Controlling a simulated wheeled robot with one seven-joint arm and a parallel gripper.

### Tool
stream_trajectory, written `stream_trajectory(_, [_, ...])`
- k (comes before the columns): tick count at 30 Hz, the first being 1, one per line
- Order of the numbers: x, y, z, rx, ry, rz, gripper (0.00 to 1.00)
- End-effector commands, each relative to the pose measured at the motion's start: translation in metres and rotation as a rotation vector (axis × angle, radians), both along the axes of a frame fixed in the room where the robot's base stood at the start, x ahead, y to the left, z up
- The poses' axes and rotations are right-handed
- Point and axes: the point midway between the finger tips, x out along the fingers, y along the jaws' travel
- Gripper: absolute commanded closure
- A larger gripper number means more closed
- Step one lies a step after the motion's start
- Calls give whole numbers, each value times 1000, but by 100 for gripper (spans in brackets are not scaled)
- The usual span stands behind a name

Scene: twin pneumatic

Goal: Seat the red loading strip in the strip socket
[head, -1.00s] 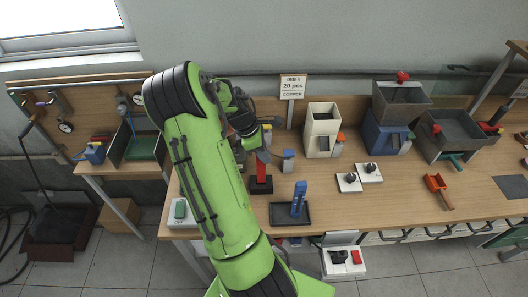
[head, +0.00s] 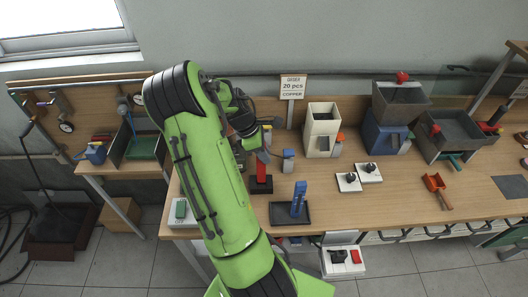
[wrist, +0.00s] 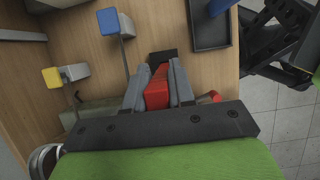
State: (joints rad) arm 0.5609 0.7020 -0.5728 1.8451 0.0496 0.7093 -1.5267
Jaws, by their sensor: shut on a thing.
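The red loading strip (head: 262,168) stands roughly upright at a small dark base (head: 261,187) on the bench, just right of my arm. In the wrist view the red strip (wrist: 157,90) lies between the two grey fingers of my gripper (wrist: 158,80), which is shut on it. The dark base (wrist: 163,61) shows just beyond the fingertips. I cannot tell whether the strip's lower end is fully down in the base, or whether this base is the strip socket. In the head view my arm hides most of the gripper.
A post with a blue top (head: 288,154) stands close by; a yellow-topped post (wrist: 51,77) shows in the wrist view. A cream hopper (head: 320,120) and white switch plates (head: 348,183) are farther right.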

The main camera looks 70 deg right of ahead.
Motion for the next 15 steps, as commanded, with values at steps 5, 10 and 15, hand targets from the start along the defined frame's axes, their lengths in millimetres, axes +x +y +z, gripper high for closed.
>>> stream_trajectory(5, [0, 0, -5, 0, 0, 0, 100])
stream_trajectory(10, [0, 0, -10, 0, 0, 0, 100])
stream_trajectory(15, [1, 0, -11, 0, -1, 2, 63])
